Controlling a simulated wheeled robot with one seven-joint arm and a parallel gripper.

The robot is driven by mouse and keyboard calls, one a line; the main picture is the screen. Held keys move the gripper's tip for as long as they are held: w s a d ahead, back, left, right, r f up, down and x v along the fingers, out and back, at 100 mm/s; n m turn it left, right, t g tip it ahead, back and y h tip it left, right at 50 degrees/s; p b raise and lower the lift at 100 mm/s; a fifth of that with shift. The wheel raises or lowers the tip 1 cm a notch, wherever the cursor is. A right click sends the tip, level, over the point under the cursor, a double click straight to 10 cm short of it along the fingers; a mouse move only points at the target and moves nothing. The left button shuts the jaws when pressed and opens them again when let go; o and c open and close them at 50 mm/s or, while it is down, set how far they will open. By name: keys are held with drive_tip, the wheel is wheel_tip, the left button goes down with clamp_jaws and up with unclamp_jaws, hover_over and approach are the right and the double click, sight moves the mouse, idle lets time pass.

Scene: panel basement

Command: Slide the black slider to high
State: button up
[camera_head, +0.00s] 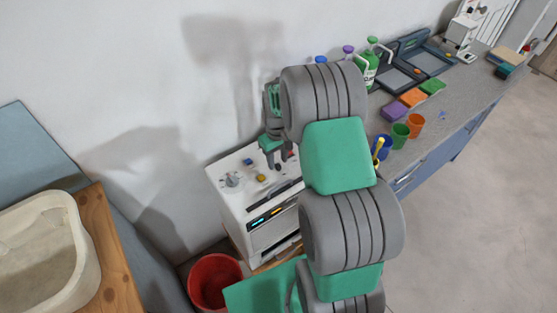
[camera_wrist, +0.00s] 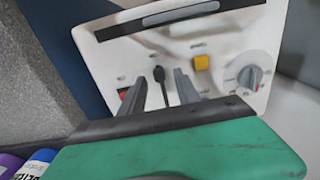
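The white panel box (camera_head: 226,196) stands at the middle left of the head view, and its top also fills the wrist view (camera_wrist: 112,62). The black slider (camera_wrist: 160,76) is a dark tab with a thin dark stem in the wrist view. My gripper (camera_wrist: 159,85) is open, with one dark finger on each side of the slider in that picture. I cannot tell whether either finger touches it. In the head view my gripper (camera_head: 277,158) is over the far right part of the panel, and my arm hides part of it. The labels are too blurred to read.
On the panel are a red switch (camera_wrist: 124,94), a yellow button (camera_wrist: 201,62) and a round knob (camera_wrist: 250,77). A red bin (camera_head: 214,279) stands in front. A counter (camera_head: 455,108) with bottles, cups and colored blocks is at the right. A white basin (camera_head: 45,250) is at the left.

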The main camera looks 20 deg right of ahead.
wheel_tip(320, 180, down, 2)
clamp_jaws()
idle(0.5)
drive_tip(key=shift+w+d, duration=0.1)
idle(1.0)
